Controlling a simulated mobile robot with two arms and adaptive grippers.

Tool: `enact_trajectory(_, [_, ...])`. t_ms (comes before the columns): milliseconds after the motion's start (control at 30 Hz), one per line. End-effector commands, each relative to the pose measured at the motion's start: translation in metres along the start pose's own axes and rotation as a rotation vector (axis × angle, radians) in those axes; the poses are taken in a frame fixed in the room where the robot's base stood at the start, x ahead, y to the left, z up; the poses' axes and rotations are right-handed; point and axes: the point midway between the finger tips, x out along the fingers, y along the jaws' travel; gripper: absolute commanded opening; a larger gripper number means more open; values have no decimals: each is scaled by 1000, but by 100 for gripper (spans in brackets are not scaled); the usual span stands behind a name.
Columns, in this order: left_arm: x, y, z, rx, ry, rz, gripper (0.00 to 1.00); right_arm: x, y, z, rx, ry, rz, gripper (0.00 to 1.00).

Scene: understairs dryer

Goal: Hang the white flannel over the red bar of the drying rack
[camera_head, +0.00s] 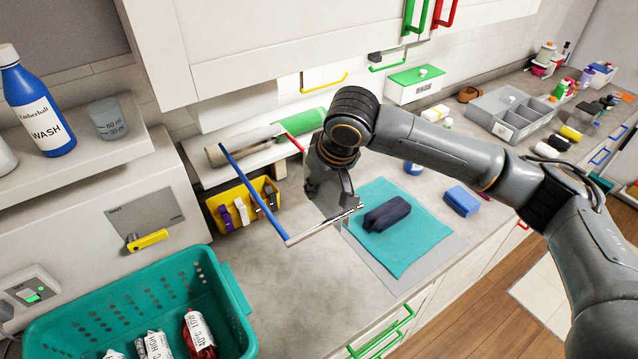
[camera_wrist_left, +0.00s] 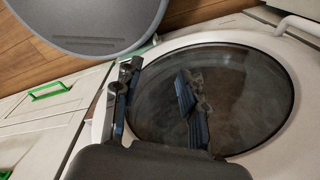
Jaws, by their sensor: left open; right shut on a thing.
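The drying rack shows in the head view with a blue bar (camera_head: 250,188) on its left, a metal front bar (camera_head: 318,228) and a red bar (camera_head: 293,142) on its right. My right gripper (camera_head: 346,205) is over the right side of the rack, hiding most of the red bar. It is shut on a pale cloth, the white flannel (camera_head: 323,198), which is largely hidden by the gripper; I cannot tell how it lies against the bar. My left gripper (camera_wrist_left: 158,95) is open and empty in the left wrist view, in front of a round glass door (camera_wrist_left: 235,95).
A teal basket (camera_head: 238,300) with labelled bags stands at front left. A yellow bin (camera_head: 213,207) is behind the rack. A teal cloth (camera_head: 400,250) with a dark folded item (camera_head: 387,214) and a blue block (camera_head: 461,201) lie right. The counter in front of the rack is clear.

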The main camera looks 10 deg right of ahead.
Motion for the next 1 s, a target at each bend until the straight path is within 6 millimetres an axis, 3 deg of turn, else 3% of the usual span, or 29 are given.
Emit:
enact_trajectory(33, [0,0,0,0,0,0,42,0,0,0,0,0,0,22])
enact_trajectory(167, [0,0,0,0,0,0,42,0,0,0,0,0,0,46])
enact_trajectory(567, [0,-1,1,-1,-1,-1,42,-8,0,-1,1,1,-1,46])
enact_trajectory(1000, [0,0,0,-1,0,0,42,-92,0,-1,0,4,0,46])
